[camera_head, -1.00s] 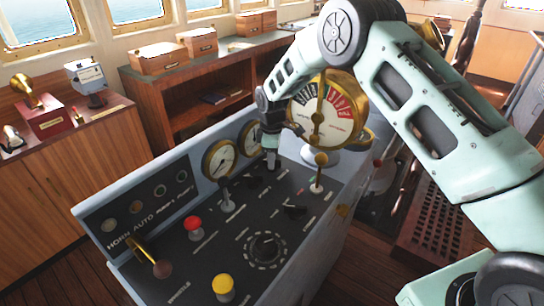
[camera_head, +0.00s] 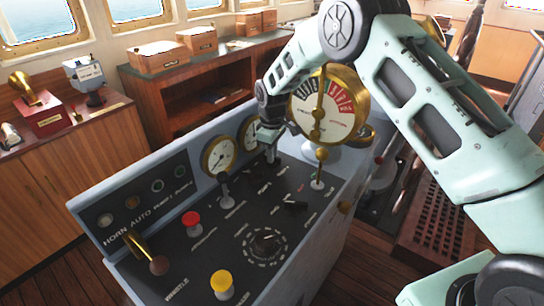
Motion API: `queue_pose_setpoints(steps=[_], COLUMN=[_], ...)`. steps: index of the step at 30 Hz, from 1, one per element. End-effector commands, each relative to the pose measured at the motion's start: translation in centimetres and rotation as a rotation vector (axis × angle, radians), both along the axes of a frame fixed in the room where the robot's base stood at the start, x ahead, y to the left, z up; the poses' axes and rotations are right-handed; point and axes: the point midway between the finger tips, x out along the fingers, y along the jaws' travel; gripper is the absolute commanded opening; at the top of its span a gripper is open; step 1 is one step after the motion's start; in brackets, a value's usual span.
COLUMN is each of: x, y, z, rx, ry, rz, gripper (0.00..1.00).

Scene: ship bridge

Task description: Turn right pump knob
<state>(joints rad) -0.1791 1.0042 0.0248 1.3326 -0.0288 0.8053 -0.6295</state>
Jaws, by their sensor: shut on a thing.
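The grey console has a dark sloping panel (camera_head: 205,258) with printed labels, knobs and levers. My gripper (camera_head: 270,157) reaches down to the panel's far part, beside the small round gauges. It is shut on the right pump knob, which is mostly hidden behind the fingers. Another black knob (camera_head: 250,171) sits just left of the fingers, partly hard to make out. Two pump indicator lights (camera_head: 157,186) on the raised left panel have greenish rings.
A large brass dial (camera_head: 322,105) stands close right of my gripper, with a brass-topped lever (camera_head: 319,168) below it. A black knob (camera_head: 295,205), red button (camera_head: 191,219), yellow button (camera_head: 222,281) and round dial (camera_head: 265,242) are nearer. Wooden cabinets line the back.

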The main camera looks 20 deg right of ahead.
Motion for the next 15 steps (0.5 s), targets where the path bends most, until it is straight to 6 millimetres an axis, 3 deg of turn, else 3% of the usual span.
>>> queue_pose_setpoints(steps=[15], x=[0.01], y=[-0.01], z=[-0.06], rx=[-0.001], ry=[-0.001], rz=[-0.475], gripper=[0.00])
